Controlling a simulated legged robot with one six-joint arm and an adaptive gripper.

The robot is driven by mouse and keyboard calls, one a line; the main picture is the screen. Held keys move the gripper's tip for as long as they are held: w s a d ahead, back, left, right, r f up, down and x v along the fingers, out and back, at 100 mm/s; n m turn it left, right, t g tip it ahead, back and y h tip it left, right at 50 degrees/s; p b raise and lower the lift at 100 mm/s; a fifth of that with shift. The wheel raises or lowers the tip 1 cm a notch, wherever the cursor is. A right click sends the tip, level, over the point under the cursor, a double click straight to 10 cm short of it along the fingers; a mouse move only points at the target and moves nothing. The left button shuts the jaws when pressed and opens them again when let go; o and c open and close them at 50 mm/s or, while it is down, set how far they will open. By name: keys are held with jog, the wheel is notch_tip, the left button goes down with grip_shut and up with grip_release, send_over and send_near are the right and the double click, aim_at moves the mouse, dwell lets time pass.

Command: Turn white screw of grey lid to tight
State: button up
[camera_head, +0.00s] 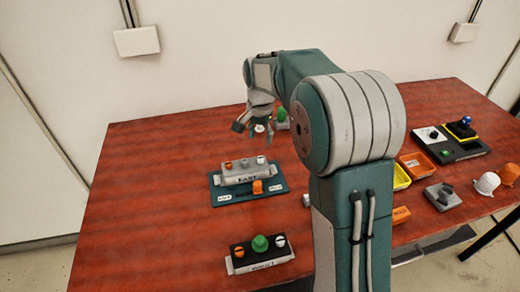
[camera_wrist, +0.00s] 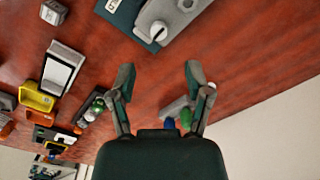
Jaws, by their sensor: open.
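The grey lid (camera_head: 240,177) sits on a dark teal base plate on the table's left half. Its white screw (camera_head: 261,159) is at the right end of the lid's top, beside two orange ones. In the wrist view the white screw (camera_wrist: 158,30) seems to be the round knob near the end of the grey lid (camera_wrist: 150,16). My gripper (camera_head: 254,127) is above and behind the lid in the head view, apart from it. In the wrist view my gripper (camera_wrist: 160,75) has its two fingers spread with nothing between them.
A dark unit with a green knob (camera_head: 260,243) is nearer. Another green knob (camera_head: 281,114) is behind my gripper. Orange and yellow bins (camera_head: 417,165), a grey block and white pieces stand right. The table's left side is clear.

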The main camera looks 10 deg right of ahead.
jog(key=shift+r, duration=1.65)
jog(key=s+r+n+t, duration=0.1)
jog(key=s+r+n, duration=0.1)
jog(key=s+r, duration=0.35)
jog(key=s+r+n+t, duration=0.2)
jog(key=s, duration=0.7)
jog(key=s+f+n+t, duration=0.2)
jog(key=s+n, duration=0.3)
jog(key=s, duration=0.9)
jog(key=shift+s+f+t, duration=0.15)
jog(key=shift+s+t, duration=0.15)
jog(key=shift+s, duration=0.05)
jog(key=shift+d, duration=0.1)
